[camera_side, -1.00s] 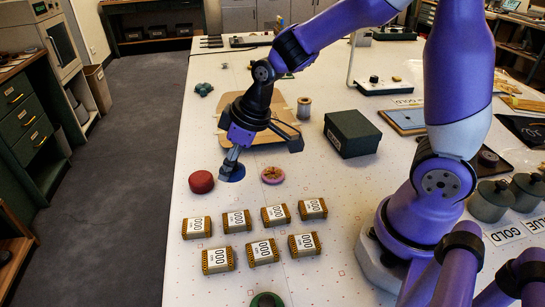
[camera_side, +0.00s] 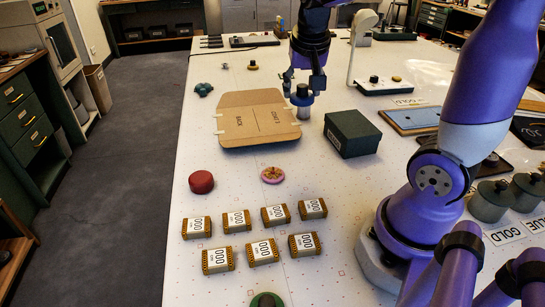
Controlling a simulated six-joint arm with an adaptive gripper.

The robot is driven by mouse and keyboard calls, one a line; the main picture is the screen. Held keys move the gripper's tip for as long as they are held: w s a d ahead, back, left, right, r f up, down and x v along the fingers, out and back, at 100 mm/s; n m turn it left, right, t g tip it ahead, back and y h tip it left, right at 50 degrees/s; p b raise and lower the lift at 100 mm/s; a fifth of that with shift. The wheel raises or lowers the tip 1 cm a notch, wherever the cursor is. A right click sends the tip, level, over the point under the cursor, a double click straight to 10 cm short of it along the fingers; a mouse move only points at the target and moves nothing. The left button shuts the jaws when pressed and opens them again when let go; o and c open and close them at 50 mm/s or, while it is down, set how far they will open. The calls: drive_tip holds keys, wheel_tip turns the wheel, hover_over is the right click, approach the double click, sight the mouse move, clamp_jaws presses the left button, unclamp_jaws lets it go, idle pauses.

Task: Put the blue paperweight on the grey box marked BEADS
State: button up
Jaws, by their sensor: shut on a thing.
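My gripper (camera_side: 303,84) is near the far right edge of the cardboard panel, pointing down. It is shut on a blue paperweight (camera_side: 302,98), held between the fingers. The paperweight appears in front of or just above a grey spool (camera_side: 305,113); I cannot tell whether they touch. No grey box with a readable BEADS mark shows in this view.
The cardboard panel (camera_side: 258,135) lies left of the gripper. A dark green box (camera_side: 352,134) stands to the right. A red disc (camera_side: 201,182), a pink-rimmed dish (camera_side: 272,175) and several labelled small packs (camera_side: 261,252) lie nearer. The table's left side has free room.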

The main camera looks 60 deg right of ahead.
drive_tip(key=s+d+r+m+g, duration=0.1)
drive_tip(key=s+d+m, duration=0.2)
drive_tip(key=d+m, duration=0.15)
hover_over(352, 119)
drive_tip(key=a, duration=0.2)
drive_tip(key=shift+n+h, duration=0.3)
drive_tip(key=shift+n, duration=0.15)
drive_tip(key=f, duration=0.6)
drive_tip(key=shift+s+d+f, duration=0.15)
drive_tip(key=shift+s+f, duration=0.15)
drive_tip(key=shift+s, duration=0.05)
drive_tip(key=shift+f, duration=2)
drive_tip(key=shift+f, duration=0.15)
drive_tip(key=o, duration=1.4)
